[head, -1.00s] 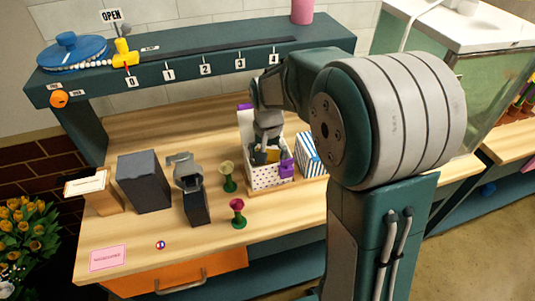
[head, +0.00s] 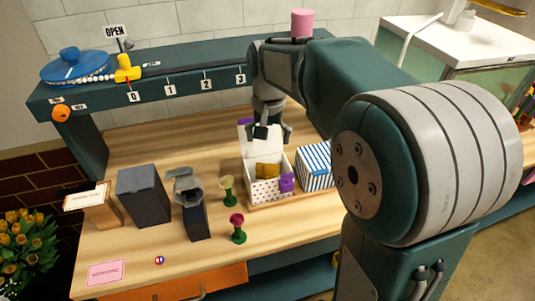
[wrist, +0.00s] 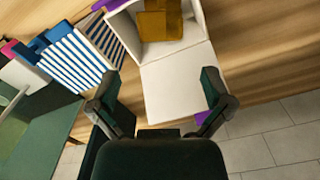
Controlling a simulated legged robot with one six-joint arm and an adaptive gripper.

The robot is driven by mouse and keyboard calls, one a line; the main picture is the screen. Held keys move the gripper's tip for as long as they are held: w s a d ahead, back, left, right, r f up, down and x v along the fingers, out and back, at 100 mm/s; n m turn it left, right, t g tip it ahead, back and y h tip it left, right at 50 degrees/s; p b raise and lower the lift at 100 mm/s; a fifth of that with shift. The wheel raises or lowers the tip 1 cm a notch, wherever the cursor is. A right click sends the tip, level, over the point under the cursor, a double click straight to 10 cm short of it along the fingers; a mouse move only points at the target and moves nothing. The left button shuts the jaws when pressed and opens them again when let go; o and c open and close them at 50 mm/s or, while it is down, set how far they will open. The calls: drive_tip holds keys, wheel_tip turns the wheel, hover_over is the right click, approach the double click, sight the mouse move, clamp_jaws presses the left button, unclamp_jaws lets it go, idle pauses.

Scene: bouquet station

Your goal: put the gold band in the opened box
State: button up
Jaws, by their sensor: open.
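The opened box (head: 257,190) is white with a dotted front and a purple clasp, and its lid is raised at the back. It also shows in the wrist view (wrist: 180,90). The gold band (head: 267,171) is inside the box, low against the inner walls. In the wrist view the gold band (wrist: 160,20) is partly cut off by the top edge. My gripper (head: 273,136) is above the back of the box, apart from the band. In the wrist view its two fingers (wrist: 158,95) are spread wide with nothing between them.
A blue-striped box (head: 316,168) stands right of the open box. Yellow (head: 227,190) and magenta (head: 238,228) holders, a dark stand (head: 195,215), and a dark grey box (head: 143,196) stand to the left. A teal shelf (head: 180,87) runs behind. The front left tabletop is mostly clear.

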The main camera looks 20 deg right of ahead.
drive_tip(key=s+r+n+t, duration=0.1)
drive_tip(key=s+n+t, duration=0.3)
drive_tip(key=s, duration=1.7)
drive_tip(key=shift+r+n+t, duration=0.3)
drive_tip(key=shift+r+t, duration=0.05)
drive_tip(key=shift+t, duration=0.45)
drive_tip(key=shift+w+a, duration=0.1)
